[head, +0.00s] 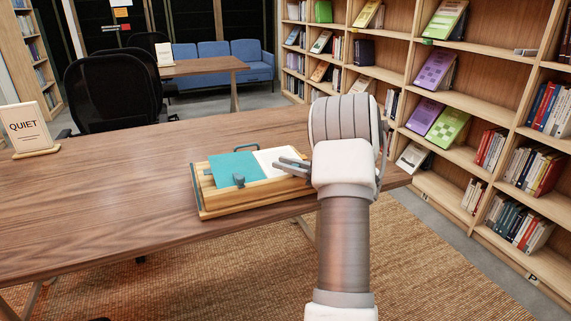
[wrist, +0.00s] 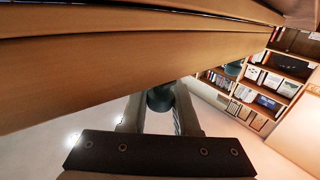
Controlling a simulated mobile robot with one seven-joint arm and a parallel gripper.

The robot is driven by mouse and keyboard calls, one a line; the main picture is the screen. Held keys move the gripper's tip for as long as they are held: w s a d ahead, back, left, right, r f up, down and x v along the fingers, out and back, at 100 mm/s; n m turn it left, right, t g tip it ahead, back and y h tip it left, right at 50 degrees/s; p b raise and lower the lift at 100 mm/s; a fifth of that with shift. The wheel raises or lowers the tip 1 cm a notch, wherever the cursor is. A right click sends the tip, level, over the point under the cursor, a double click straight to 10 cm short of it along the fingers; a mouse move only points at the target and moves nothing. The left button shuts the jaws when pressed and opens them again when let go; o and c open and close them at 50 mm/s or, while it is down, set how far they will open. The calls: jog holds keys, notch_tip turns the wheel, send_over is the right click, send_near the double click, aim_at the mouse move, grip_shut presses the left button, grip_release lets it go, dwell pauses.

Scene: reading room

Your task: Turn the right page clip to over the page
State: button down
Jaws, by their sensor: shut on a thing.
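A wooden book rest (head: 200,197) stands on the table, with a teal page (head: 232,165) on its left and a white page (head: 270,156) on its right. A dark teal page clip (head: 239,181) sits at the front, near the middle. My gripper (head: 284,162) is at the right side of the rest. In the wrist view my gripper (wrist: 160,106) is shut on a dark teal knob (wrist: 160,96), apparently the right page clip, under the rest's wooden edge (wrist: 120,70). My arm and fingers hide that clip in the head view, so its angle cannot be told.
The wooden table (head: 110,195) is clear left of the rest, apart from a QUIET sign (head: 28,128). A black chair (head: 112,90) stands behind the table. Bookshelves (head: 455,97) fill the right side beyond my arm.

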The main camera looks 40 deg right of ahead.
jog(key=c, duration=0.7)
grip_release()
jog(key=shift+o, duration=0.2)
jog(key=p+v, duration=0.4)
jog(key=v, duration=1.3)
jog(key=shift+s, duration=0.2)
jog(key=shift+d, duration=0.1)
